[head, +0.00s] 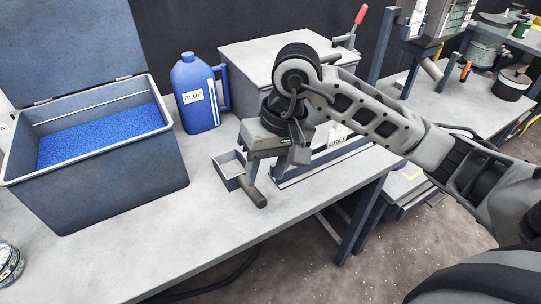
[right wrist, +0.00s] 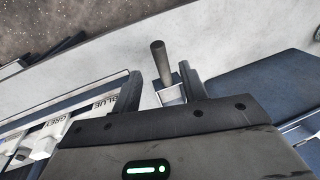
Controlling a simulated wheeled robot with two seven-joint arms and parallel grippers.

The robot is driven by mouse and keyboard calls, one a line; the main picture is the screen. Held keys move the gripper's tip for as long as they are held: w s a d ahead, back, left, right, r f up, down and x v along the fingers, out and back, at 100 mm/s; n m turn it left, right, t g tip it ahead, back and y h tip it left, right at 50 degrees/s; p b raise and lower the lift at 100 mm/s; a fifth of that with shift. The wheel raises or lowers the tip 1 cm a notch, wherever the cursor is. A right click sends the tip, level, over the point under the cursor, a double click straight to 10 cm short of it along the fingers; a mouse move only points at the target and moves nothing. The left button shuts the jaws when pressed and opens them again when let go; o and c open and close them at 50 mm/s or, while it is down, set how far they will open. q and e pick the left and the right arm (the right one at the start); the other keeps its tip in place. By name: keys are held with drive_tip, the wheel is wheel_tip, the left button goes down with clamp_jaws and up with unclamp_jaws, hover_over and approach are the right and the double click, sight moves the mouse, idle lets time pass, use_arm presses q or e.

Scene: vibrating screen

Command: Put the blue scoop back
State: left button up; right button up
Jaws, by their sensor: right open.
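The blue scoop (head: 228,168) stands on the grey table, a small open box with a dark cylindrical handle (head: 256,198) pointing toward the table's front edge. My right gripper (head: 274,163) is above the handle, its fingers pointing down. In the right wrist view the handle (right wrist: 160,60) shows between the two open fingers (right wrist: 160,74), with a gap on each side; I cannot tell how far below the fingertips it is. Part of the scoop's box is hidden behind the gripper. My left gripper is not in view.
A blue bin of blue granules (head: 183,160) stands left, with a blue jug (head: 196,100) behind it. A low rack (head: 335,163) is right of the scoop; labels BLUE (right wrist: 105,103) and GREY (right wrist: 69,123) show in the wrist view.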

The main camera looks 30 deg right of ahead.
drive_tip(key=v, duration=0.4)
idle(0.4)
